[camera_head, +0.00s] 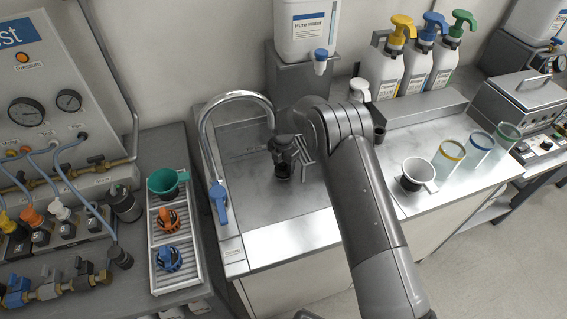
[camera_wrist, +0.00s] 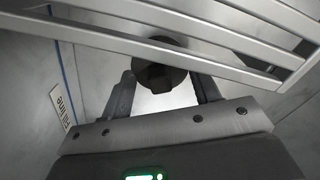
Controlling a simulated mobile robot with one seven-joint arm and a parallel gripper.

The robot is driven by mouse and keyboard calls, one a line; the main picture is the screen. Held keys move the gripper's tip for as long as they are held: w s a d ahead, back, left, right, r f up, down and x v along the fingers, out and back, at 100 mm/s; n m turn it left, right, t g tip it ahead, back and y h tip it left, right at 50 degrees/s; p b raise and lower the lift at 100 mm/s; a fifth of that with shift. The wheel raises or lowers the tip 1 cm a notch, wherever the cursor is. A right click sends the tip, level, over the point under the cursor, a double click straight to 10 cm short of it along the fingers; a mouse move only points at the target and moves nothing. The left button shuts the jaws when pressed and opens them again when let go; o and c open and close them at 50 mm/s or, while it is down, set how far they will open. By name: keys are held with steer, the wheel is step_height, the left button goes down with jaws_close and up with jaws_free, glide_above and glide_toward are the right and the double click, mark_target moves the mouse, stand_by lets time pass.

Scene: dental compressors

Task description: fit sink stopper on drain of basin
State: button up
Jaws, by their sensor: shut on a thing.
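My gripper (camera_head: 285,150) reaches down into the steel basin (camera_head: 238,170). In the wrist view, a dark round sink stopper (camera_wrist: 160,50) with a small block-like grip sits between the two fingertips of my gripper (camera_wrist: 163,82). The gripper is shut on it. In the head view a small dark shape shows just below the fingers, too small to tell stopper from drain. The drain cannot be made out clearly, so I cannot tell whether the stopper touches it.
A slatted metal rack (camera_wrist: 230,40) crosses close beside the fingers. The curved faucet (camera_head: 205,130) with a blue lever (camera_head: 219,200) stands left of the basin. A water container (camera_head: 305,30) stands behind. Cups (camera_head: 417,174) and pump bottles (camera_head: 393,62) are at right.

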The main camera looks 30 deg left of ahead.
steer(key=shift+f, duration=0.15)
steer(key=shift+f, duration=0.4)
steer(key=shift+d, duration=0.1)
steer(key=o, duration=1.1)
steer(key=shift+s+f, duration=0.1)
steer(key=shift+f, duration=0.05)
steer(key=shift+c, duration=0.2)
step_height(320, 180, up, 12)
steer(key=shift+f, duration=0.2)
